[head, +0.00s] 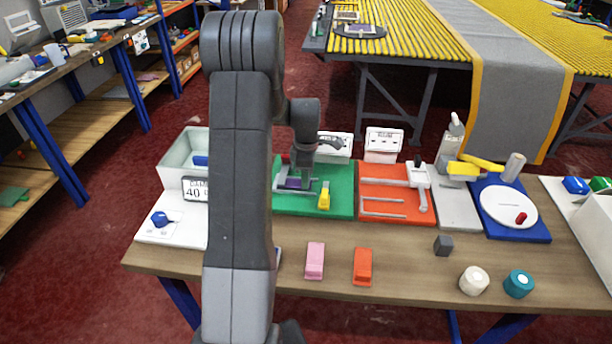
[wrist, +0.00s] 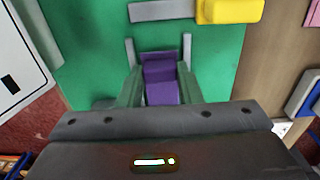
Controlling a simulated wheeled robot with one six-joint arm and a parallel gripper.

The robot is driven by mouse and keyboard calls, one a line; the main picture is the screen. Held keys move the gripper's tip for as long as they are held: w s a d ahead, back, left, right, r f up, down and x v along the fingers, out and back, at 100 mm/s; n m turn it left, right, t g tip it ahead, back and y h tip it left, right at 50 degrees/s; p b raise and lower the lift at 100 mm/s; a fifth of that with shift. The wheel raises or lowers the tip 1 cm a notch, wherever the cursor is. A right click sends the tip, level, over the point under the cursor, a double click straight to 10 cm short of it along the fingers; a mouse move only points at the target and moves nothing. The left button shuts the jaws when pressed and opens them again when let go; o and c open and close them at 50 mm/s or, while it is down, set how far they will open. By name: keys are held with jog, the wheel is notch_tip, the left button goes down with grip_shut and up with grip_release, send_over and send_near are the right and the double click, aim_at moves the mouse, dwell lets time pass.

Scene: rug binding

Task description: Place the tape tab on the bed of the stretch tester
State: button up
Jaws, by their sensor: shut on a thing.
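My gripper (head: 300,184) is low over the green board (head: 340,205); its two fingers also show in the wrist view (wrist: 160,82). It is shut on a purple block-like piece (wrist: 162,92), which looks like the tape tab; the piece is partly hidden by the gripper body. The green board carries grey bars and a yellow part (head: 324,196), and a labelled white box stands behind it. I cannot read the label, so I cannot tell surely that this is the stretch tester. Whether the purple piece touches the board is unclear.
An orange board (head: 395,213) with grey rails stands right of the green one, then a grey stand (head: 457,210) and a blue board (head: 530,228) with a white disc. Pink (head: 315,261) and orange (head: 362,267) blocks lie in front. My arm hides part of the left side.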

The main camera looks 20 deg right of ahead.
jog(key=shift+f, duration=0.25)
jog(key=shift+f, duration=0.15)
jog(key=o, duration=1)
jog(key=shift+c, duration=0.2)
notch_tip(320, 180, up, 12)
jog(key=b, duration=0.1)
